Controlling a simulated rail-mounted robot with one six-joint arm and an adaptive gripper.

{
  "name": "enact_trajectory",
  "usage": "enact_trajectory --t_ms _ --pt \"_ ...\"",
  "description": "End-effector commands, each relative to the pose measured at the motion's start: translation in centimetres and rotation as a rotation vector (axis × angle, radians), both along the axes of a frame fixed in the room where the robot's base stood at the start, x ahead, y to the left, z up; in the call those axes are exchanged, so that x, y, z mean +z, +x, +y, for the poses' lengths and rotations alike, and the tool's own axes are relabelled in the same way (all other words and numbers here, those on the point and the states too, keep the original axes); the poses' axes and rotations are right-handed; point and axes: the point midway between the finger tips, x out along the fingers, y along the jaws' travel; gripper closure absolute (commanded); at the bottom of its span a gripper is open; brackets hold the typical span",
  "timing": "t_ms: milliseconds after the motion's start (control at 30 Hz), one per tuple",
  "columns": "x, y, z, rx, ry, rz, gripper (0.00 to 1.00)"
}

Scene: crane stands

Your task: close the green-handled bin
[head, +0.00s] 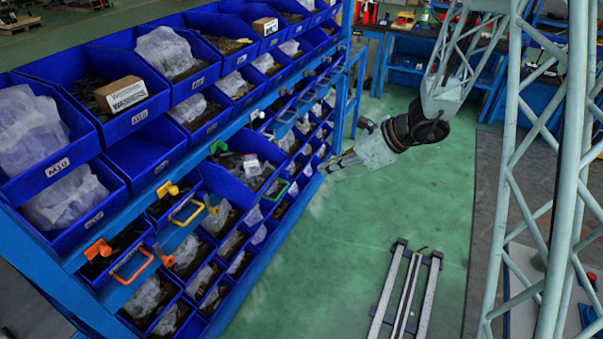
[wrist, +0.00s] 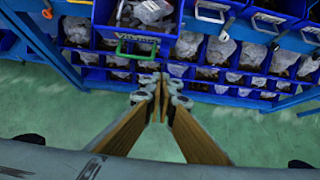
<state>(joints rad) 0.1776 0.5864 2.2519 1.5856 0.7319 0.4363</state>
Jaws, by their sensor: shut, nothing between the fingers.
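The green-handled bin (head: 237,190) is blue and stands pulled out from the shelf, with small bagged parts inside. Its green handle (head: 276,190) is on its front. In the wrist view the bin (wrist: 112,38) juts out at the top, left of centre, with the green handle (wrist: 138,38) on its front face. My gripper (head: 327,168) is in front of the rack, to the right of the bin in the head view. In the wrist view my gripper (wrist: 160,82) is shut and empty, with its tips below and right of the handle. I see no contact with the bin.
The blue rack (head: 170,240) holds rows of bins; orange (head: 133,268) and yellow (head: 186,213) handles stick out nearby. A rail (head: 408,290) lies on the green floor (head: 330,230), which is mostly clear. A blue workbench (head: 405,68) stands at the back.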

Motion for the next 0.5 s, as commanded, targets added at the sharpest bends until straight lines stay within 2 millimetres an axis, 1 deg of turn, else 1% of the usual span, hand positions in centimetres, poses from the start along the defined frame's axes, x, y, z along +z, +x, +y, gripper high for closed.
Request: enact_trajectory --t_ms 267,500 --pt "-0.9 0.4 0.7 0.002 -0.001 0.001 1.00" --pt "-2.7 1.2 2.3 0.002 -0.001 0.001 1.00"
